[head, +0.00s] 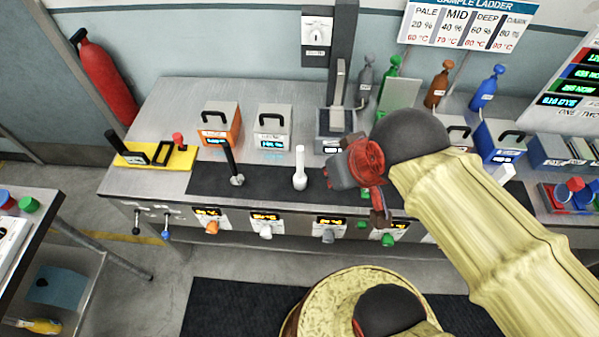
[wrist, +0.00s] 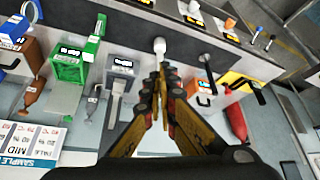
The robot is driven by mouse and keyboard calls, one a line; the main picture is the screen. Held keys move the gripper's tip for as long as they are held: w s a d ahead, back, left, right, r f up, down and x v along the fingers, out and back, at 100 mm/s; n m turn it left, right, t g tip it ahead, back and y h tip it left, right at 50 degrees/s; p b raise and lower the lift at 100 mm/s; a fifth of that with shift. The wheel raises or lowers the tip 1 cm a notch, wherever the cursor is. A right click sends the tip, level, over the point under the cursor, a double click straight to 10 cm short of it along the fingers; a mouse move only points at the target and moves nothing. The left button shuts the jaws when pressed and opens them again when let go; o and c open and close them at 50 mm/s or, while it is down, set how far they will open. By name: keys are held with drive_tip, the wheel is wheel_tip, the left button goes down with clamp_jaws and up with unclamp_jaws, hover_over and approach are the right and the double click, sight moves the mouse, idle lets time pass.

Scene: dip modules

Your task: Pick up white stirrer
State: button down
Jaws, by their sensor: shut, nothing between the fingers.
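The white stirrer (head: 299,168) stands upright on the dark strip along the front of the metal counter, left of my gripper in the head view. In the wrist view the white stirrer (wrist: 159,46) shows just beyond my fingertips, seen mostly from its top end. My gripper (head: 379,216) is shut and empty, reaching over the counter from the right with its fingers pointing down. In the wrist view the fingertips (wrist: 164,68) meet; whether they touch the stirrer cannot be told, but nothing is held.
A black stirrer (head: 234,165) stands left of the white one. Behind are an orange module (head: 220,128), a white module (head: 271,132) and a grey upright module (head: 337,120). A yellow tray (head: 160,157) lies at left. Knobs line the counter front. Dark strip between the stirrers is clear.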

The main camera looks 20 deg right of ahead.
sight(300, 146)
drive_tip(key=c, duration=2.6)
unclamp_jaws()
drive_tip(key=shift+o, duration=0.7)
drive_tip(key=shift+r, duration=0.15)
drive_tip(key=shift+o, duration=0.6)
drive_tip(key=shift+f+p, duration=0.2)
drive_tip(key=shift+p, duration=0.4)
drive_tip(key=o, duration=0.6)
drive_tip(key=w+f+g+p, duration=0.1)
drive_tip(key=w+f, duration=0.1)
drive_tip(key=w+f+g+p, duration=0.2)
drive_tip(key=w, duration=0.1)
drive_tip(key=w+f+g+p, duration=0.2)
drive_tip(key=w, duration=0.1)
drive_tip(key=shift+f, duration=0.3)
drive_tip(key=shift+o, duration=0.5)
drive_tip(key=w+f+n+g+p, duration=0.1)
drive_tip(key=w+f+p, duration=0.1)
drive_tip(key=w+f, duration=0.6)
drive_tip(key=shift+w+f, duration=0.15)
drive_tip(key=shift+w, duration=0.05)
drive_tip(key=w, duration=0.4)
drive_tip(key=shift+d+n, duration=0.1)
drive_tip(key=shift+n, duration=0.3)
drive_tip(key=shift+s+f+b, duration=0.2)
drive_tip(key=shift+f+b, duration=0.3)
drive_tip(key=shift+f, duration=3.15)
